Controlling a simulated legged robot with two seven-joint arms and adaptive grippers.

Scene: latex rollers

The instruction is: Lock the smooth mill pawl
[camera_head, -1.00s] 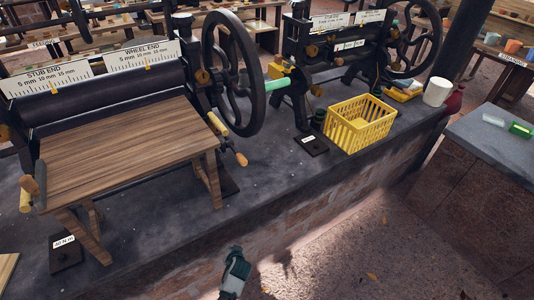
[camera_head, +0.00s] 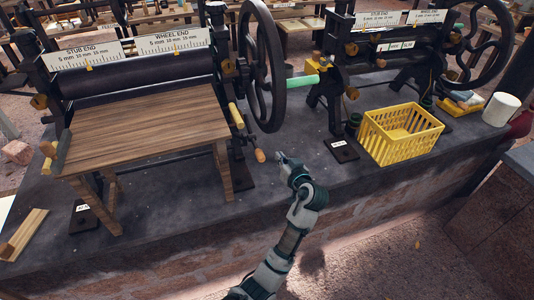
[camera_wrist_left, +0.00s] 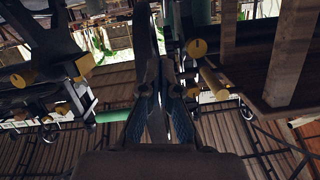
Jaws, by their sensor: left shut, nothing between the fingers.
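The near mill has a dark roller (camera_head: 135,75) behind a slanted wooden board (camera_head: 145,135) and a black handwheel (camera_head: 263,65) at its right end. A second mill (camera_head: 390,55) stands to the right. I cannot tell for certain which part is the pawl. By the near mill's right end are a yellow-handled lever (camera_head: 237,116) and a wooden knob (camera_head: 260,155). My left gripper (camera_head: 281,157) is shut and empty, just right of that knob and apart from it. Its dark fingers (camera_wrist_left: 158,100) are close together in the left wrist view. My right gripper is not in view.
A yellow basket (camera_head: 400,135) and a white cup (camera_head: 501,110) stand on the dark bench (camera_head: 310,190) to the right. A green bar (camera_head: 302,81) reaches between the handwheel and second mill. Bench top near my gripper is mostly clear.

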